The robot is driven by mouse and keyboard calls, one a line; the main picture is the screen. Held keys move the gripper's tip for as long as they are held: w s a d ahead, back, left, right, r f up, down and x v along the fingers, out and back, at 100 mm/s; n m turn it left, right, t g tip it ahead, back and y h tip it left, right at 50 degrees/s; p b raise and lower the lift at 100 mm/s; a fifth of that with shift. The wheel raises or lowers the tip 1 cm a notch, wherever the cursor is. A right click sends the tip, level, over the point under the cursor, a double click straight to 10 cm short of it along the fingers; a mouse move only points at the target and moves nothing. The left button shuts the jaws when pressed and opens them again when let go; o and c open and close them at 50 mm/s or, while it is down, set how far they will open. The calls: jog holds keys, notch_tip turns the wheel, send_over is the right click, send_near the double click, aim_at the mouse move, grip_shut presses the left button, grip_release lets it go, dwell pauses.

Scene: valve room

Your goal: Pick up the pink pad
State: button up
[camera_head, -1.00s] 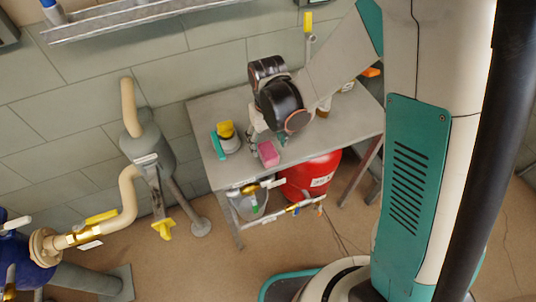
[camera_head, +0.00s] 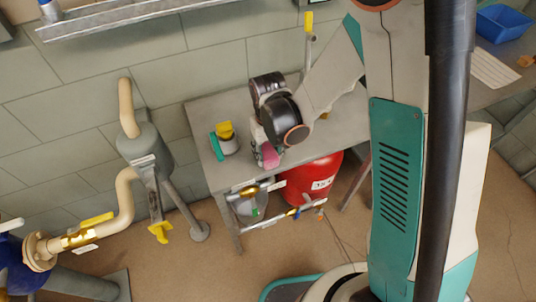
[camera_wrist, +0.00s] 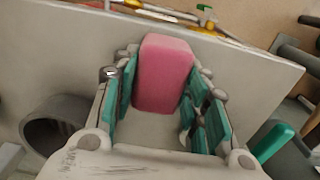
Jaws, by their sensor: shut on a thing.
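The pink pad (camera_wrist: 164,75) is a rounded pink block. In the wrist view it stands between the green-padded fingers of my gripper (camera_wrist: 160,95), which is shut on it. In the head view the pink pad (camera_head: 270,155) shows at the end of my gripper (camera_head: 264,150), over the front part of the grey table (camera_head: 205,165). Whether the pad touches the tabletop is hard to tell.
A white container with a yellow top (camera_head: 226,136) and a teal piece (camera_head: 215,146) stand left of my gripper on the table. A red tank (camera_head: 310,178) and pipes with valves (camera_head: 262,188) are below the front edge. A blue bin (camera_head: 503,22) is at upper right.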

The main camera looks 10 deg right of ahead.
aim_at(268, 150)
notch_tip(268, 150, up, 20)
jog(key=p, duration=0.6)
jog(key=shift+p, duration=0.35)
